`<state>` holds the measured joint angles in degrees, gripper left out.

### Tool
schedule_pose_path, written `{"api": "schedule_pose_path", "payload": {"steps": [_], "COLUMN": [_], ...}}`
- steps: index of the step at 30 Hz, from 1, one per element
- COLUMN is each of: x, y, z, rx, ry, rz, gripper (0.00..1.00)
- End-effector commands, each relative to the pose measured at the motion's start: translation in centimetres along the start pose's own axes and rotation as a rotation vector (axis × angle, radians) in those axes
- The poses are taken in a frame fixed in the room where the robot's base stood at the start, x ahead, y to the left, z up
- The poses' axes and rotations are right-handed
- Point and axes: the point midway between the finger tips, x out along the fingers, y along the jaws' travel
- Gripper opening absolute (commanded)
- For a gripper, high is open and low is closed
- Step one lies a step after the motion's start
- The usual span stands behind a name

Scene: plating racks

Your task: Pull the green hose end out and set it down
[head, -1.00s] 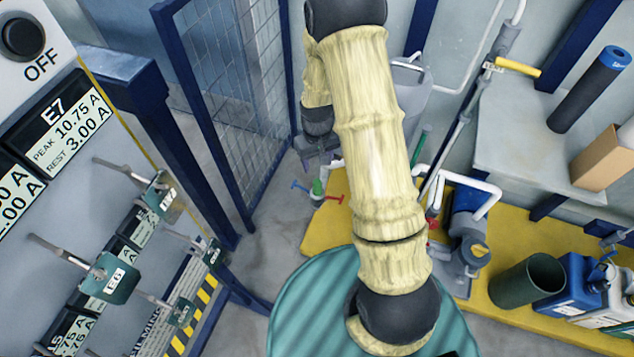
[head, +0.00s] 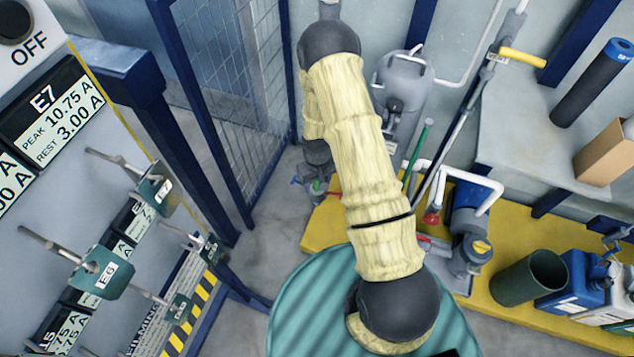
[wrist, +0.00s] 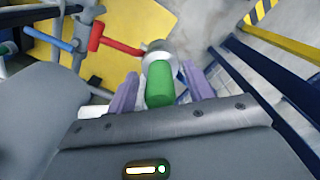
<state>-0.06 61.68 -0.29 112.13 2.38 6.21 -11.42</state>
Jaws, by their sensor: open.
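The green hose end (wrist: 160,84) is a short green cylinder in the wrist view. It meets a grey round fitting (wrist: 158,48) at its far end; how deep it sits in it I cannot tell. My gripper (wrist: 160,72) is open, with one purple finger on each side of the green hose end. Whether either finger touches it I cannot tell. In the head view only a small bit of the green hose end (head: 316,186) shows below my wrist, beside my arm. Most of my gripper is hidden there.
A red handle (wrist: 120,46) and a blue handle (wrist: 52,38) stick out beside the fitting. A mesh fence (head: 245,80) stands left of my arm. A thin green rod (head: 418,152) rises by the grey tank (head: 402,85). A teal drum (head: 310,305) is below my arm.

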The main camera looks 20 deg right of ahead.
Motion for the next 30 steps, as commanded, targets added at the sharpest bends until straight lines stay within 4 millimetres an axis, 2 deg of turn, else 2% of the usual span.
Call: {"api": "schedule_pose_path", "payload": {"steps": [7, 8, 15, 16, 20, 30], "x": [0.04, 0.04, 0.03, 0.03, 0.03, -0.32], "y": [0.00, 0.00, 0.00, 0.00, 0.00, 0.01], "z": [-0.02, -0.02, -0.01, -0.01, 0.00, -0.02], "rx": [0.000, 0.000, 0.000, 0.000, 0.000, -0.111], "ry": [0.001, 0.001, 0.000, 0.000, 0.000, 0.001], "rz": [0.000, 0.000, 0.000, 0.000, 0.000, 0.000], "gripper": [0.52, 0.48, 0.01, 0.24, 0.00, 0.00]}}
